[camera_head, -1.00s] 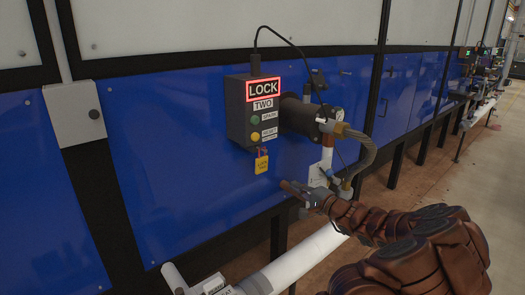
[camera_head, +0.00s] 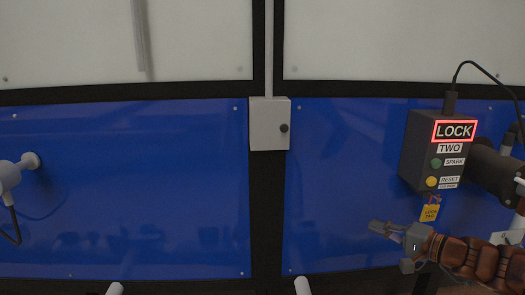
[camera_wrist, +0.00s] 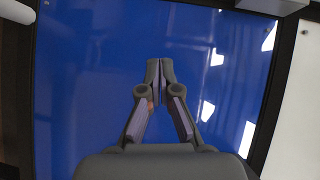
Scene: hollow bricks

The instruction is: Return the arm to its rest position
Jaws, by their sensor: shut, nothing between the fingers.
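My arm reaches in from the lower right in the head view, brown and segmented, ending in my grey gripper (camera_head: 380,227). The gripper is in front of the blue panel, left of and below the control box, and apart from both the box and its tag. In the wrist view my gripper (camera_wrist: 159,66) shows its two fingers together at the tips, with nothing between them and the blue panel (camera_wrist: 90,90) behind. Most of the arm is cut off by the right edge of the head view.
A dark control box (camera_head: 428,150) with a lit LOCK sign and a yellow tag (camera_head: 430,213) is at right. A grey wall box (camera_head: 269,125) is on the black post. A grey fitting (camera_head: 15,174) juts out at far left. White pipe ends (camera_head: 302,286) show along the bottom.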

